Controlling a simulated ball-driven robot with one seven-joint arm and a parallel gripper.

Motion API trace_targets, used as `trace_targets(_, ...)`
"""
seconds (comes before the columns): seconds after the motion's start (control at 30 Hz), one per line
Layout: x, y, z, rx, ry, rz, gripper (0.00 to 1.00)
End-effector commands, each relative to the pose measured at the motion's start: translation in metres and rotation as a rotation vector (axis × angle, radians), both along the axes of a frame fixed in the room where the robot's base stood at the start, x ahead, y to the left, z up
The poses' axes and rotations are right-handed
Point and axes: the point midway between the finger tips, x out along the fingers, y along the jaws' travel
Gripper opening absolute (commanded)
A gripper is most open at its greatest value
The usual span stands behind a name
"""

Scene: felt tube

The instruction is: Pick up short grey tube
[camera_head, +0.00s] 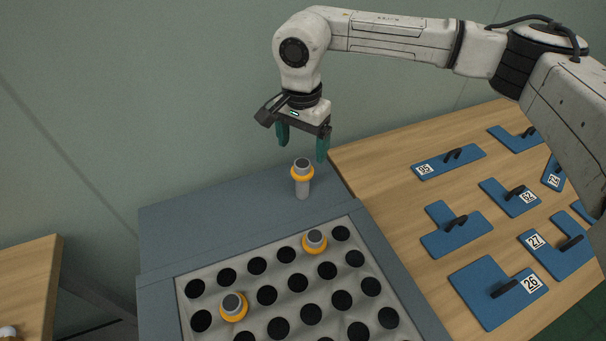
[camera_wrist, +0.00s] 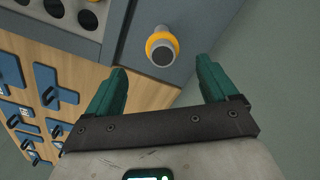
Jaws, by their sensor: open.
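A short grey tube (camera_head: 302,187) with a yellow-orange collar and dark cap stands upright on the blue-grey surface behind the hole board. It also shows in the wrist view (camera_wrist: 162,52), ahead of the fingers and roughly between their lines. My gripper (camera_head: 302,147) is open and empty, with green fingers pointing down just above the tube's top. In the wrist view my gripper (camera_wrist: 162,90) has its fingers wide apart, and neither visibly touches the tube. Two similar collared tubes sit in the board, one at its back (camera_head: 314,241) and one at its left (camera_head: 235,305).
The pale board (camera_head: 240,285) has several dark round holes. A wooden table (camera_head: 400,200) at the right bears several blue flat pieces with black handles, some numbered. Another wooden table (camera_head: 30,280) stands at the far left. The grey-blue surface around the standing tube is clear.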

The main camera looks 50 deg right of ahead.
Motion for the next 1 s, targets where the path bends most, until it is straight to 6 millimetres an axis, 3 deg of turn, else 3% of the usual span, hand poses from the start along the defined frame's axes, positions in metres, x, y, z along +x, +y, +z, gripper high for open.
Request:
trace_targets(0.37, 0.001, 0.001, -0.033, 0.005, 0.000, 0.000, 0.86)
trace_targets(0.6, 0.003, -0.001, -0.066, 0.005, 0.001, -0.001, 0.86)
trace_targets(0.93, 0.003, -0.001, -0.074, 0.002, -0.002, 0.000, 0.86)
trace_targets(1.0, 0.003, -0.001, -0.074, 0.002, -0.002, 0.000, 0.80)
